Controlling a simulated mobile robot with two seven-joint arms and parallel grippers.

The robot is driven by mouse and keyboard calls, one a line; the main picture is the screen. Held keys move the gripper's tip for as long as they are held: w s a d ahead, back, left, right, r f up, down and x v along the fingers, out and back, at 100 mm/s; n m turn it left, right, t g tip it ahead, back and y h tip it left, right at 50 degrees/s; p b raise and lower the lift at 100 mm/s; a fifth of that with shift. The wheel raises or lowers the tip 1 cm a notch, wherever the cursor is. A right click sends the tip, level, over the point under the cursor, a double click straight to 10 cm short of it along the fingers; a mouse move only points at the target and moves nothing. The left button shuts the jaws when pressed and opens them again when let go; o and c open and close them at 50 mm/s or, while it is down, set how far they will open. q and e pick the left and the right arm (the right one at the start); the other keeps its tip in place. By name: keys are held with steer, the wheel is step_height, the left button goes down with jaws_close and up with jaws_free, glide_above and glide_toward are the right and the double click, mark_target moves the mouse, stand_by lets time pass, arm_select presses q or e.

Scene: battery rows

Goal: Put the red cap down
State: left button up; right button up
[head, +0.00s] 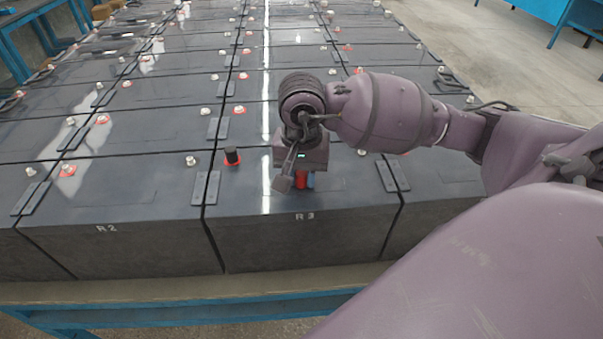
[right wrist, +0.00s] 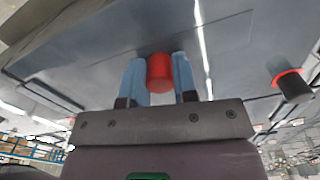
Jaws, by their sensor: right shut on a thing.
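The red cap (right wrist: 160,73) is between the two blue fingers of my right gripper (right wrist: 159,80) in the right wrist view. In the head view the red cap (head: 301,180) shows just under my right gripper (head: 304,181), low over the top of the battery marked R3 (head: 300,237). My right gripper is shut on the cap. The cap's far end is close to the battery top; I cannot tell whether it touches. My left gripper is not in view.
A black cap (head: 232,156) stands on a red ring at the left of R3; it also shows in the right wrist view (right wrist: 292,86). Rows of dark batteries with bare posts (head: 191,161) extend away. A blue-edged bench rim (head: 190,312) runs along the front.

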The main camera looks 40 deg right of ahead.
steer(key=shift+f, duration=0.15)
steer(key=o, duration=0.9)
